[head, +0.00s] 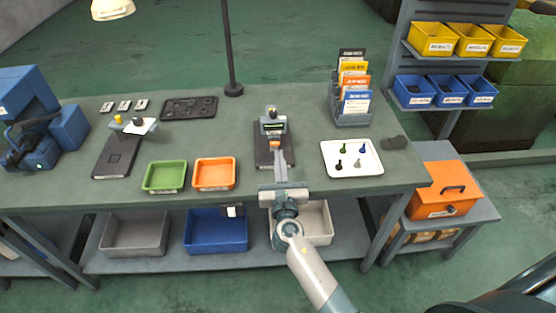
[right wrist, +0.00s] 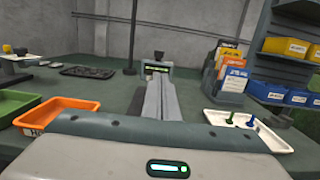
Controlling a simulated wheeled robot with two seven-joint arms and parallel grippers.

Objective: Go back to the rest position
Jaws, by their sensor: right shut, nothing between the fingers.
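My right gripper (head: 279,162) reaches over the front of the workbench (head: 230,125), with its fingers together and empty. In the right wrist view its shut fingers (right wrist: 157,100) point at a small grey device with a lit display (right wrist: 157,68). In the head view this device (head: 272,126) stands on a dark base plate, and the fingertips overlap its lower front. I cannot tell whether they touch it. My left gripper is in neither view.
Left of the gripper are an orange tray (head: 214,173) and a green tray (head: 166,176). To the right are a white tray with several small pieces (head: 352,157) and a card rack (head: 351,118). Bins stand on the lower shelf, and an orange box (head: 442,190) is at the right.

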